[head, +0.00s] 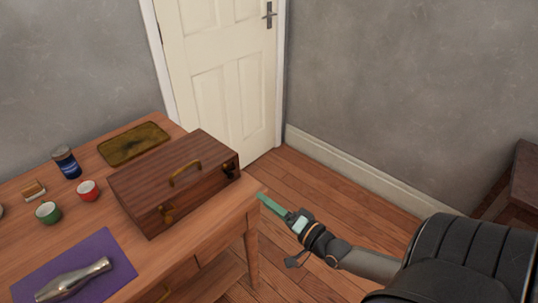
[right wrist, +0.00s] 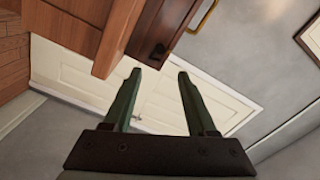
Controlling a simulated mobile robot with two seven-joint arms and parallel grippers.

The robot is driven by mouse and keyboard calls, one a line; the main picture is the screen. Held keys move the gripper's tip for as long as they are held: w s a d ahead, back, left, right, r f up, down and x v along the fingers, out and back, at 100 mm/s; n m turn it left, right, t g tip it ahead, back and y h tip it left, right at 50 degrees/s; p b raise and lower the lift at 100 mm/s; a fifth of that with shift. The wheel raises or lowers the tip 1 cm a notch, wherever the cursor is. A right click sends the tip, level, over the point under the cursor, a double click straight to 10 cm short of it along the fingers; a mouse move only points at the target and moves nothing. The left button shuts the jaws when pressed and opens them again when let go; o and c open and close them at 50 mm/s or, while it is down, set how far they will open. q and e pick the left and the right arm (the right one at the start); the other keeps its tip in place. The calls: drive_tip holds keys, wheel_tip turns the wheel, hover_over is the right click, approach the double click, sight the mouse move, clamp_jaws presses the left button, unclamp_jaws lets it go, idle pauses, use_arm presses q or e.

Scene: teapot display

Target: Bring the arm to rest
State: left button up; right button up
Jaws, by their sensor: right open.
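My right gripper (head: 272,204) is beside the right edge of the wooden table, over the floor side, with its fingers pointing toward the table edge. In the right wrist view its two green fingers (right wrist: 158,88) are spread apart with nothing between them. My right arm comes in from the lower right of the head view. A dark wooden box (head: 155,190) with brass handle and latches stands closed at the table's right end, close to the gripper but apart from it. My left gripper does not show.
The table (head: 215,225) holds a tarnished tray (head: 134,143), a blue jar (head: 66,162), red (head: 88,191) and green (head: 48,212) cups, and a metal vase (head: 72,281) lying on a purple cloth (head: 100,250). A white door (head: 222,70) is behind. A dark piece of furniture (head: 520,190) stands at right.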

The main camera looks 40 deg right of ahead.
idle(0.5)
drive_tip(key=s+a+f+n+g+p, duration=0.3)
drive_tip(key=s+a+n+g+p, duration=0.1)
drive_tip(key=s+a+n, duration=0.3)
drive_tip(key=s+a+f+n+g+y+p, duration=0.1)
drive_tip(key=s+a+f+n+g+p, duration=0.3)
drive_tip(key=a, duration=0.7)
drive_tip(key=s+n, duration=0.2)
drive_tip(key=n, duration=0.1)
drive_tip(key=shift+s+a+f+g, duration=0.3)
drive_tip(key=shift+s, duration=0.1)
drive_tip(key=shift+c, duration=0.3)
